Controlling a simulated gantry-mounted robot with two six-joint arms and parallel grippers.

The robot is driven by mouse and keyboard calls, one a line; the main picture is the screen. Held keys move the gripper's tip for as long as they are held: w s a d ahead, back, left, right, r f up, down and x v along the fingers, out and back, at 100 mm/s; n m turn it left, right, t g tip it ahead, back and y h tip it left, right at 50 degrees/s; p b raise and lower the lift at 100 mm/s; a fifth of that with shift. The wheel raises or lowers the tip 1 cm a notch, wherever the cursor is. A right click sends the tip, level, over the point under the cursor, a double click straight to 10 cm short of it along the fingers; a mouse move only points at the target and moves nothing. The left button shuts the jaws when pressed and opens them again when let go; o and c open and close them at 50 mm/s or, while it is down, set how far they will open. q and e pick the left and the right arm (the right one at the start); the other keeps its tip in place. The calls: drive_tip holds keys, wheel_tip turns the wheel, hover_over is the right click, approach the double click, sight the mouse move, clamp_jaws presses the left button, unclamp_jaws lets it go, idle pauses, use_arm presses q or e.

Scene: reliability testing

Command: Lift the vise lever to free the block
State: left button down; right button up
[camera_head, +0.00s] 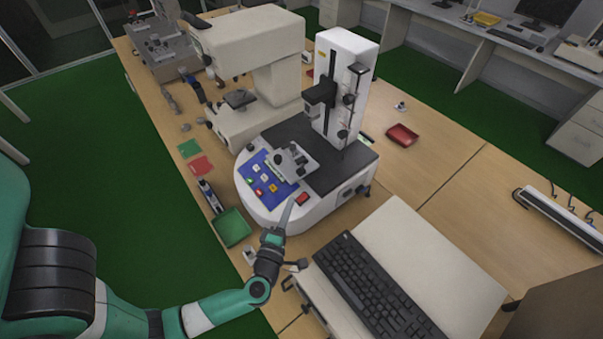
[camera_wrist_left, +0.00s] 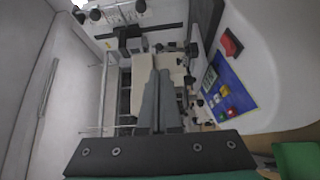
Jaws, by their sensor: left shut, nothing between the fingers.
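A small grey metal vise (camera_head: 292,161) sits on the dark base of a white testing machine, beside its blue button panel (camera_head: 266,180). I cannot make out its lever or a block in it at this size. My left gripper (camera_head: 290,203) is shut and empty. Its long grey fingers point up over the machine's white front, near the red switch (camera_head: 302,199) and apart from the vise in the picture. In the left wrist view the fingers (camera_wrist_left: 158,80) lie together, with the blue panel (camera_wrist_left: 228,88) and red switch (camera_wrist_left: 231,43) to their right. My right gripper is not in view.
The machine's white column (camera_head: 344,85) rises behind the vise. A larger white instrument (camera_head: 245,40) stands behind on the left.

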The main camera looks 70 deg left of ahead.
sight(305, 164)
use_arm(q)
drive_tip(key=b+x, duration=0.1)
drive_tip(key=x, duration=1.1)
drive_tip(key=shift+w+a+r, duration=0.15)
drive_tip(key=shift+w+a, duration=0.05)
drive_tip(key=shift+w, duration=0.05)
drive_tip(key=a+n+p, duration=0.1)
drive_tip(key=p, duration=0.2)
drive_tip(key=a+r+n+h+p, duration=0.1)
drive_tip(key=p, duration=0.3)
drive_tip(key=n+g+h+p, duration=0.1)
drive_tip(key=p, duration=0.2)
drive_tip(key=shift+s+a+r+n+p, duration=0.2)
drive_tip(key=shift+s+a+n+p, duration=0.1)
drive_tip(key=shift+s+a+p, duration=0.1)
